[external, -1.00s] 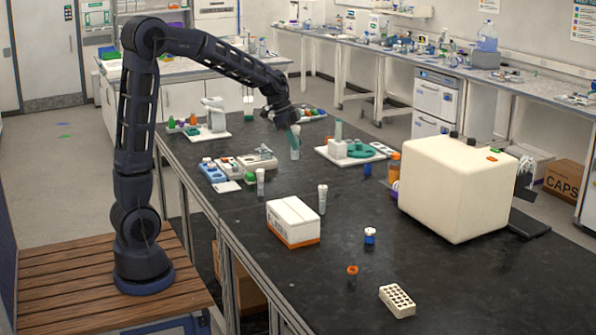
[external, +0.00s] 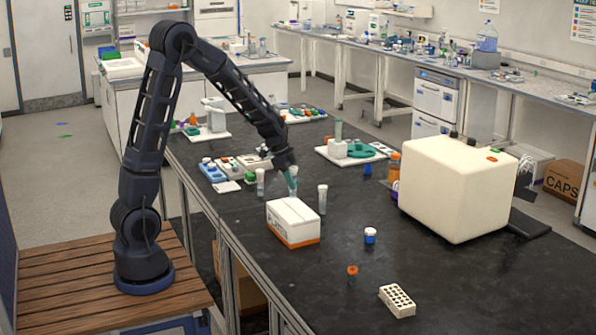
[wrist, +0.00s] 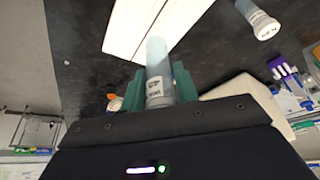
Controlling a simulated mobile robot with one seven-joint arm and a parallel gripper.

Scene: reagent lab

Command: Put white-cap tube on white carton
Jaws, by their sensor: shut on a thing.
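My gripper (external: 291,181) is shut on a tube (external: 294,172) with a pale cap, just beyond the far edge of the white carton (external: 284,215) in the external view. In the wrist view the tube (wrist: 157,62) sits between the teal fingers of my gripper (wrist: 158,88), with a lettered label. The carton (wrist: 125,28) shows past its tip. I cannot tell whether the tube is over the carton or short of it. The carton is a white box with an orange lower band, its top bare.
Similar tubes stand at the carton's far left (external: 260,183) and right (external: 322,198); one shows in the wrist view (wrist: 257,20). A blue-banded vial (external: 370,236), an orange-capped vial (external: 352,271) and a white rack (external: 397,300) stand nearer. A large cream box (external: 455,190) is at right.

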